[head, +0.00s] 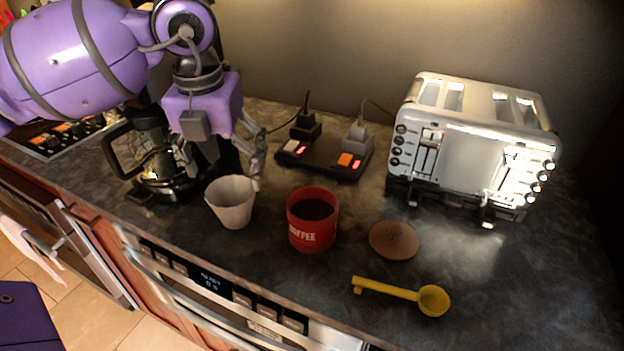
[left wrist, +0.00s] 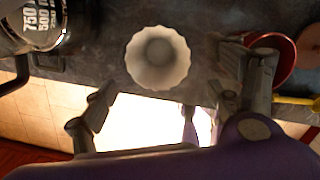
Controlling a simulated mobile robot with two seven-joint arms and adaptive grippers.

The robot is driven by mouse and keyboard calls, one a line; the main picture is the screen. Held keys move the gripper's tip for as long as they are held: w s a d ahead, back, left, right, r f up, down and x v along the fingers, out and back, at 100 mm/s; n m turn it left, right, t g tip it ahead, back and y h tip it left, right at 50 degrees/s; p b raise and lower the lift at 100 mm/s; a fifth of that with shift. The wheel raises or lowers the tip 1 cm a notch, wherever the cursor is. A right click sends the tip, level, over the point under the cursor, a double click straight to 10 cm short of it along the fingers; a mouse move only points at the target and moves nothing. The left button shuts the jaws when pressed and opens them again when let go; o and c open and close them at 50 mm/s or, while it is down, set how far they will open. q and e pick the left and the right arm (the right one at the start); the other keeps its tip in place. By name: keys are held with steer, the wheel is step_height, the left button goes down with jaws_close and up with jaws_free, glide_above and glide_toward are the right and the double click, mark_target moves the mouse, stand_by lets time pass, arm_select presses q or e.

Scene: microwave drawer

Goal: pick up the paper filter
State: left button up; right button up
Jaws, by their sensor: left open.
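The white paper filter (head: 232,203) stands upright, open side up, on the dark counter near its front edge. In the left wrist view the filter (left wrist: 157,57) shows from above with its fluted rim, beyond and between my fingers. My left gripper (head: 222,172) is open and empty just behind and above the filter in the head view; in the left wrist view its two fingers (left wrist: 170,90) are spread wide. I cannot tell whether a finger touches the filter. My right gripper is not in view.
A red coffee can (head: 312,232) stands right of the filter. A coffee maker with glass carafe (head: 152,165) is at left.

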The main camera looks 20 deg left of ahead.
mark_target(230, 194)
arm_select(q)
steer(key=f, duration=0.5)
steer(key=w+a+f, duration=0.1)
steer(key=f, duration=0.1)
steer(key=shift+f+p, duration=0.15)
steer(key=shift+p, duration=0.15)
steer(key=shift+s+d, duration=0.1)
steer(key=c, duration=0.8)
steer(key=shift+o, duration=0.2)
